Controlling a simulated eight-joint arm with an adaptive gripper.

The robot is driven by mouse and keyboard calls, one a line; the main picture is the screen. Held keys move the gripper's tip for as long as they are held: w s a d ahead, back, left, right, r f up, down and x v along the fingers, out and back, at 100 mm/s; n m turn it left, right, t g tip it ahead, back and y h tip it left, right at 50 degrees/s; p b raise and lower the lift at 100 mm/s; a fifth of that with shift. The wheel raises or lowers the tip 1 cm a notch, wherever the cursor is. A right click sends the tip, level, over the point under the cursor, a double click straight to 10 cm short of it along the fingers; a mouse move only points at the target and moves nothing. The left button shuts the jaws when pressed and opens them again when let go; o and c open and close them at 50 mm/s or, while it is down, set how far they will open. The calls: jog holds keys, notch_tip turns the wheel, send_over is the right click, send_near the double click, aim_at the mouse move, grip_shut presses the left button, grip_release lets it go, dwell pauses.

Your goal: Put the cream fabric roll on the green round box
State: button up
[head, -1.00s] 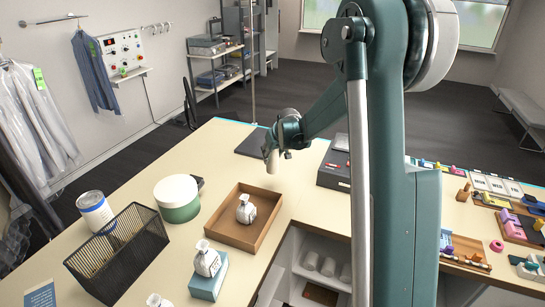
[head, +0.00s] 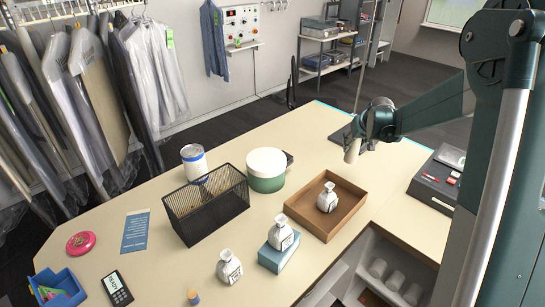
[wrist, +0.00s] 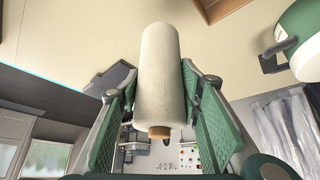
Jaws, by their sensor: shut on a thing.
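The cream fabric roll (wrist: 160,75) is between the green pads of my gripper (wrist: 160,110) in the wrist view; my gripper is shut on it. In the head view the roll (head: 352,150) hangs tilted below my gripper (head: 362,138), above the table's far right part. The green round box (head: 266,172) stands on the table to the left of the roll, with a cream lid on top and nothing on the lid. Part of the box (wrist: 302,35) also shows at the right edge of the wrist view.
A wooden tray (head: 352,222) holding a white bottle stands in front of the roll. A black mesh basket (head: 207,207) and a white-blue can (head: 195,160) are left of the box. A dark case (head: 432,190) is at right.

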jog(key=a+r+n, duration=0.1)
jog(key=a+r, duration=0.3)
jog(key=a, duration=0.8)
jog(key=a+r+n+y, duration=0.1)
jog(key=a+r, duration=0.3)
jog(key=a, duration=0.8)
jog(key=a+r+n+y, duration=0.1)
jog(key=a+r, duration=0.2)
jog(key=a, duration=0.9)
jog(key=shift+w+r+n, duration=0.3)
jog(key=shift+w+r, duration=0.1)
jog(key=shift+w, duration=0.05)
jog(key=shift+a+f, duration=0.1)
jog(key=shift+f, duration=2.8)
jog(key=shift+f, duration=0.1)
jog(key=shift+f+p, duration=0.3)
jog(key=shift+f, duration=1.7)
jog(key=shift+f, duration=0.2)
